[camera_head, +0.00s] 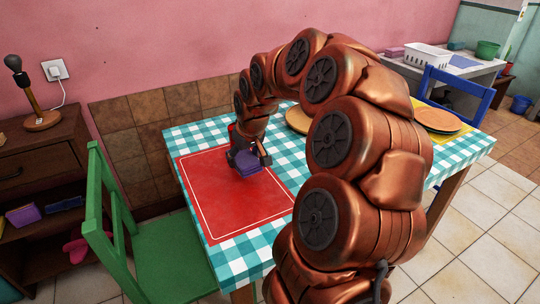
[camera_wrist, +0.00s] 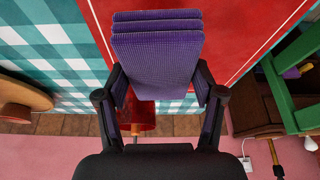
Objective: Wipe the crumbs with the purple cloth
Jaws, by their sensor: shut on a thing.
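The purple cloth (camera_head: 243,167) is a folded pad in my gripper (camera_head: 248,158), over the upper part of the red placemat (camera_head: 235,205). In the wrist view the cloth (camera_wrist: 155,55) shows its layered folds, with the two fingers of my gripper (camera_wrist: 159,85) closed on its sides. I cannot tell whether the cloth touches the mat. The red mat (camera_wrist: 235,25) also shows behind it in the wrist view. I cannot make out any crumbs; the cloth, gripper and arm hide part of the table.
The mat lies on a teal checkered tablecloth (camera_head: 232,258). A red cup (camera_wrist: 140,118) stands beyond the gripper. A wooden plate (camera_head: 298,120) and an orange plate (camera_head: 438,120) are farther right. A green chair (camera_head: 165,255) stands at left, a blue chair (camera_head: 458,82) at the back.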

